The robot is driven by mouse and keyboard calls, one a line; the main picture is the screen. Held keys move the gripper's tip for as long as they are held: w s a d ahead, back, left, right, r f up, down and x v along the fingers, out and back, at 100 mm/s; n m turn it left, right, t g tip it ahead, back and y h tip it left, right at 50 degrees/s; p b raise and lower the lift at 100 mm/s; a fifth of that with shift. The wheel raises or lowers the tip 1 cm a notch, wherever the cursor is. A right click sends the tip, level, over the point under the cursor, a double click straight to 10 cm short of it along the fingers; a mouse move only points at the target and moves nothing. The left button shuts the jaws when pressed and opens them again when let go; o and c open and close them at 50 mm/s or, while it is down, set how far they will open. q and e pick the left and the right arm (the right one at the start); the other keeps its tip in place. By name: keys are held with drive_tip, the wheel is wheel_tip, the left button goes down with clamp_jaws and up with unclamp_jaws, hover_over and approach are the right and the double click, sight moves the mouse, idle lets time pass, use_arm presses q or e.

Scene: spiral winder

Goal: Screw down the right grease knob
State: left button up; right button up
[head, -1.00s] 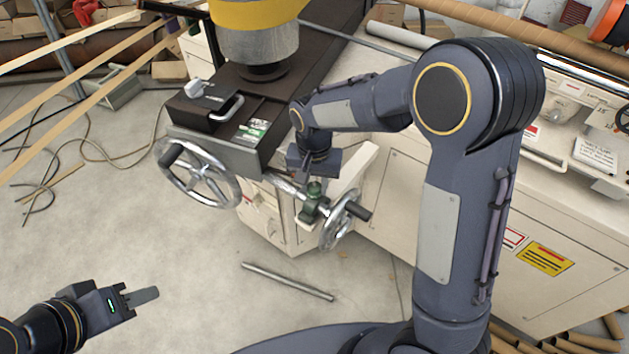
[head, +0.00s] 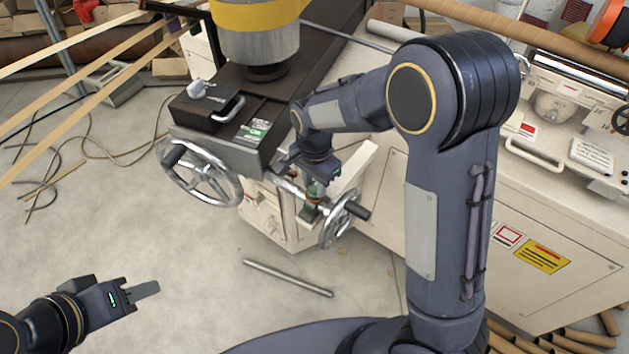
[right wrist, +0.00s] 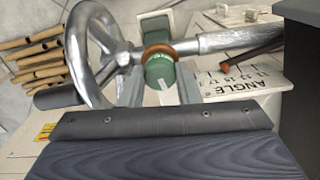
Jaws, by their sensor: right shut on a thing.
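The right grease knob is green (right wrist: 160,70), with an orange-brown ring beside it, and sits on the shaft next to the small handwheel. In the right wrist view it is between the two fingers of my right gripper (right wrist: 158,92), which is shut on it. In the head view the right gripper (head: 317,186) points down at the shaft and hides most of the knob. My left gripper (head: 143,291) is low at the left, over the floor and away from the machine. Its fingers are seen edge-on, so I cannot tell whether they are open.
The small handwheel (head: 339,219) with its black handle stands close beside my right gripper. A larger handwheel (head: 202,174) is to the left. The beige machine cabinet (head: 378,198) is behind. A metal rod (head: 288,277) lies on the floor, which is otherwise clear there.

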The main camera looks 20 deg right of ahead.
sight(315, 186)
drive_tip(key=shift+w, duration=0.1)
drive_tip(key=o, duration=1)
drive_tip(key=shift+c, duration=0.2)
wheel_tip(315, 186, up, 8)
drive_tip(key=shift+f, duration=0.1)
drive_tip(key=s+d+r+n+t+y, duration=0.1)
drive_tip(key=s+d+n+t, duration=0.1)
drive_tip(key=s, duration=0.5)
drive_tip(key=s+d+r+n+t+y, duration=0.1)
drive_tip(key=s+n, duration=0.3)
drive_tip(key=s, duration=0.4)
drive_tip(key=s+d+r+n+t+y, duration=0.1)
drive_tip(key=s+d+r+n+t, duration=0.1)
drive_tip(key=s, duration=0.5)
drive_tip(key=shift+s+d+r+n+t+y+p, duration=0.15)
drive_tip(key=shift+d+r+n+t+y+p, duration=0.2)
drive_tip(key=shift+d+r+n, duration=0.55)
